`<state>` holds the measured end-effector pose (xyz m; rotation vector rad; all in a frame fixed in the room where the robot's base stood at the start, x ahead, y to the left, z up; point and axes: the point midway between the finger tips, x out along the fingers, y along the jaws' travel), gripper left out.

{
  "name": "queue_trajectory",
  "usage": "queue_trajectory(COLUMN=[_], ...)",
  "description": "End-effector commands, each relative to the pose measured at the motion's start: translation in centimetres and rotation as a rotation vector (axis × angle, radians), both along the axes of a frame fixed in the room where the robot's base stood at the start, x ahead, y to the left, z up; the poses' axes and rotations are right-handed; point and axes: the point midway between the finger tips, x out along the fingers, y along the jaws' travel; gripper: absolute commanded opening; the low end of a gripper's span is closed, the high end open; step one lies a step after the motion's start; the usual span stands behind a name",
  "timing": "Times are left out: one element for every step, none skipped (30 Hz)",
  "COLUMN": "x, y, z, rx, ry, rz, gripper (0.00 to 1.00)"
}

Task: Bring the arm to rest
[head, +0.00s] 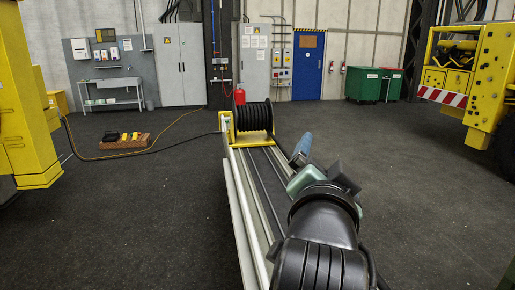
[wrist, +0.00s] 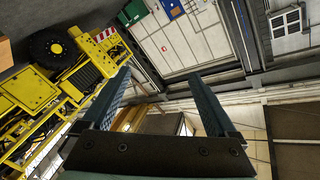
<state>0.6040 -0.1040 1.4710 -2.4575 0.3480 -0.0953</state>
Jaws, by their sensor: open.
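My gripper (wrist: 158,98) shows in the wrist view with its two blue-grey fingers spread wide apart and nothing between them. In the head view my arm reaches forward from the bottom right, and a blue finger of my gripper (head: 301,147) shows past the wrist. The gripper is in the air beside the long boom (head: 250,200), to the right of the black hose reel (head: 254,118) on its yellow bracket. My wrist and arm hide part of the boom's right side.
Yellow machines stand at the left (head: 25,100) and right (head: 490,75). A brown pallet with yellow and black items (head: 125,141) lies on the floor, with a cable running to the reel. Cabinets, a blue door (head: 308,65) and green bins (head: 365,85) line the back wall. Floor at right is clear.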

Motion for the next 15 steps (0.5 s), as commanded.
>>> queue_trajectory(x=[-1.2,-2.0,-3.1,-4.1,-5.1,-6.5,-7.6,-8.7,-10.1,-11.1,-12.1,-13.2,-14.0,-14.6,-15.3], y=[1.0,1.7,2.7,3.5,4.2,5.2,5.9,6.6,7.3,7.9,8.4,9.0,9.3,9.6,9.9], z=[2.5,4.0,6.0,7.4,8.8,10.4,11.5,12.6,13.8,14.5,15.2,16.0,16.5,16.9,17.3], rx=[-0.095,-0.153,-0.229,-0.283,-0.337,-0.404,-0.45,-0.494,-0.544,-0.578,-0.609,-0.643,-0.665,-0.684,-0.702], ry=[-0.08,-0.128,-0.191,-0.24,-0.289,-0.351,-0.396,-0.438,-0.49,-0.526,-0.559,-0.598,-0.623,-0.643,-0.667], rz=[0.019,0.03,0.039,0.044,0.047,0.047,0.046,0.043,0.036,0.031,0.024,0.016,0.009,0.004,-0.003], gripper=[0.93,0.93,0.93,0.93,0.93,0.93,0.93,0.93,0.93,0.93,0.93,0.93,0.93,0.93,0.93])
